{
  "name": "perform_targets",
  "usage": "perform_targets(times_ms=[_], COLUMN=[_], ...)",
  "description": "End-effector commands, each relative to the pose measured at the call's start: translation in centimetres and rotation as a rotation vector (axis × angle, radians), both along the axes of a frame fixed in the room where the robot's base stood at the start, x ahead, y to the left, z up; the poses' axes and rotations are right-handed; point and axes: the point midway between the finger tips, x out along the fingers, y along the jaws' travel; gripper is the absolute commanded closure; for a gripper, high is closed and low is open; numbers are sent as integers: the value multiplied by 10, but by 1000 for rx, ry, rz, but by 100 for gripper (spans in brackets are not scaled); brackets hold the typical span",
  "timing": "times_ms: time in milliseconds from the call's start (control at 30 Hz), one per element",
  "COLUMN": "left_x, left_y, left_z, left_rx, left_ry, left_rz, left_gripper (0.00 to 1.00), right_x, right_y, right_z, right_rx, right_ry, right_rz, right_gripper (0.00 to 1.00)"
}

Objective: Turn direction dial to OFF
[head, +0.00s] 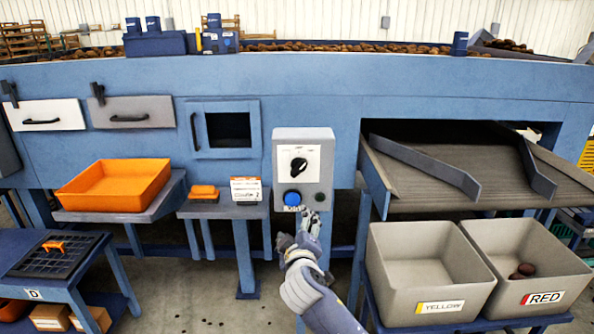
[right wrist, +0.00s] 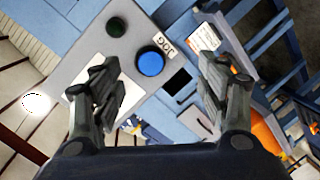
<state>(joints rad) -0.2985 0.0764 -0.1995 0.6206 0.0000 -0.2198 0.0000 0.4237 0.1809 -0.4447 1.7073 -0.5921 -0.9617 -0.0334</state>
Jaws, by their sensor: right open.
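The direction dial (head: 299,165) is a black knob on a white plate on the grey control box (head: 283,140). Its pointer slants to the upper right. A blue button (head: 292,197) and a dark button (head: 320,196) sit below it. My right gripper (head: 309,219) is just below and in front of the box, apart from the dial. In the right wrist view, my right gripper (right wrist: 158,78) is open and empty, with the blue button (right wrist: 150,61), labelled JOG, between its fingers. There, one finger covers part of the white plate, and the dial is not clearly visible. My left gripper is not in view.
Grey YELLOW (head: 385,285) and RED (head: 575,262) bins stand at the right, below the sloping chute (head: 440,190). An orange tray (head: 114,200) is on a shelf at the left. A small orange object (head: 204,191) and a sign (head: 246,189) are left of the box.

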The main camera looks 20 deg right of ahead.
Motion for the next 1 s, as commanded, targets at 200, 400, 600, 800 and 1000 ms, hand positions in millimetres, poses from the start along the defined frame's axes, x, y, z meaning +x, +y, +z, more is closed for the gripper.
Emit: perform_targets(times_ms=[200, 400, 600, 800, 1000], left_x=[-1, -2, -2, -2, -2], left_y=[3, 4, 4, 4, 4], left_z=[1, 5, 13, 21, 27], left_rx=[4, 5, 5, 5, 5], left_ry=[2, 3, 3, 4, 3], left_rz=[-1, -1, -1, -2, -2], left_gripper=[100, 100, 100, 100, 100], right_x=[-11, -4, 24, 53, 76], right_y=[1, -2, -10, -18, -25], right_z=[106, 117, 118, 118, 116], right_rx=[-31, -34, -36, -34, -33], right_ry=[-173, -189, -187, -187, -186], right_rz=[-38, -43, -42, -42, -41], right_gripper=[32, 32, 32, 32, 32])
